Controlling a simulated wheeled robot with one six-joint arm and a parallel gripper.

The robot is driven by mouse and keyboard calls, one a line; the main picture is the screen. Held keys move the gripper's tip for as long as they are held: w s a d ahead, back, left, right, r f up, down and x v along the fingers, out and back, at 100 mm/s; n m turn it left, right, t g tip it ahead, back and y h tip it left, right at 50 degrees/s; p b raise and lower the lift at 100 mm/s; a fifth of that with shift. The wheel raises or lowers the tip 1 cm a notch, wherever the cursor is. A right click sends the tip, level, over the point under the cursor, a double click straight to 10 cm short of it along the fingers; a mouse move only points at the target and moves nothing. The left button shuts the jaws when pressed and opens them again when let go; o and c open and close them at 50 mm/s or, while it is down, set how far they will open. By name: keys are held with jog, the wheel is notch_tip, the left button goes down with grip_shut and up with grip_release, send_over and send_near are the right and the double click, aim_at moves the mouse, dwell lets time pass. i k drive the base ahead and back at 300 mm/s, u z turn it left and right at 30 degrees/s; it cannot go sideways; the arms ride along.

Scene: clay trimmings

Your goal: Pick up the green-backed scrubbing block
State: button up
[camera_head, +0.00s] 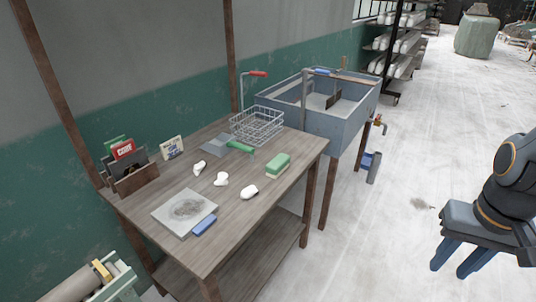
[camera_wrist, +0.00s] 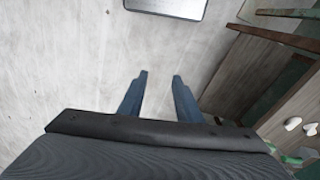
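The scrubbing block (camera_head: 278,164) has a green top and a paler lower side. It lies flat on the wooden table (camera_head: 185,188), near its right edge in the head view. My gripper (camera_head: 449,270) is off to the right of the table, over open floor, well apart from the block. Its two blue fingers are spread with nothing between them, as the wrist view (camera_wrist: 158,76) also shows. I cannot make out the block for certain in the wrist view.
White lumps (camera_head: 221,179) lie left of the block, with a blue block (camera_head: 204,226) beside a grey slab (camera_head: 170,212). A green-handled tool (camera_head: 240,147) and a wire basket (camera_head: 258,139) are behind. A blue-grey sink (camera_head: 341,121) adjoins the table.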

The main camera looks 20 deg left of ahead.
aim_at(275, 168)
jog(key=u, duration=0.7)
jog(key=i, duration=1.05)
jog(key=u, duration=0.7)
